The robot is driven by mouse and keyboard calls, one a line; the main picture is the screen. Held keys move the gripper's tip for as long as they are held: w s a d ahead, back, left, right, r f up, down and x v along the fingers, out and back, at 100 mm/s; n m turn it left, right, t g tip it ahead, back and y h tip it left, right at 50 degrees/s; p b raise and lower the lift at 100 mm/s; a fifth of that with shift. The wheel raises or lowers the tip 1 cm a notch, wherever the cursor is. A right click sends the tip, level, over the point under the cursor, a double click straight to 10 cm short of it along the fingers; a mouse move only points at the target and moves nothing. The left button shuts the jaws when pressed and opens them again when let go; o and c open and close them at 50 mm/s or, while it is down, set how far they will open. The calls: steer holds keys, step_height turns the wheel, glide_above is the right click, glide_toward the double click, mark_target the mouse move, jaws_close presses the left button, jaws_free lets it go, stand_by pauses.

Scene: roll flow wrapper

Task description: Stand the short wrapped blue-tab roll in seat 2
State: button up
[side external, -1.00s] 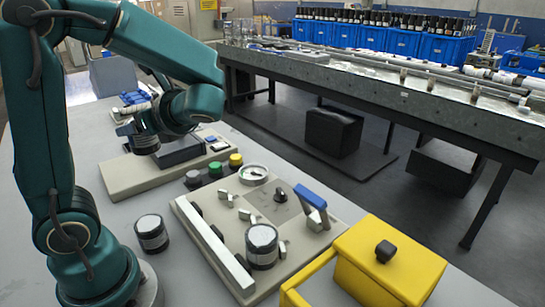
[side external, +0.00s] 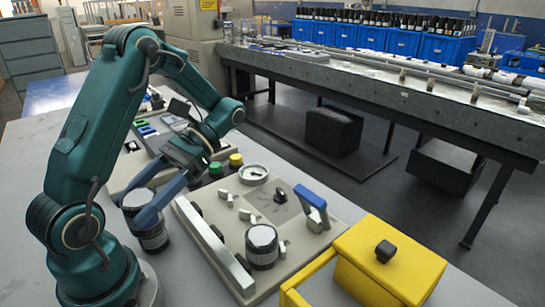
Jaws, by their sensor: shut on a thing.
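My gripper (side external: 146,208) has long blue fingers pointing down and left, shut on a short dark roll with a pale top (side external: 137,199). The held roll overlaps a second wrapped roll (side external: 153,238) standing on the table at the left of the fixture board. I cannot tell whether they touch, and no blue tab is clear on either. Another dark roll with a pale top and pale band (side external: 262,247) stands upright on the fixture board (side external: 222,227). Seat numbers are not readable, so I cannot tell which place is seat 2.
Green and yellow buttons (side external: 236,160) stand behind. A yellow lidded box (side external: 388,260) is at front right.

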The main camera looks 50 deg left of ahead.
steer(key=w+d+r+n+t+h, duration=0.1)
steer(key=w+r+n+t+h, duration=0.35)
steer(key=w+n+t, duration=0.4)
steer(key=w+d+r+n+t+h, duration=0.1)
steer(key=w+r+n+t+h, duration=0.2)
steer(key=w+n+t+h, duration=0.55)
steer(key=f, duration=0.4)
steer(key=s+f+y, duration=0.1)
steer(key=f, duration=0.2)
steer(key=s+f+n+g+y, duration=0.1)
steer(key=f, duration=0.3)
steer(key=shift+d+f, duration=0.25)
steer(key=shift+f, duration=2.2)
steer(key=o, duration=1.5)
steer(key=shift+f, duration=0.1)
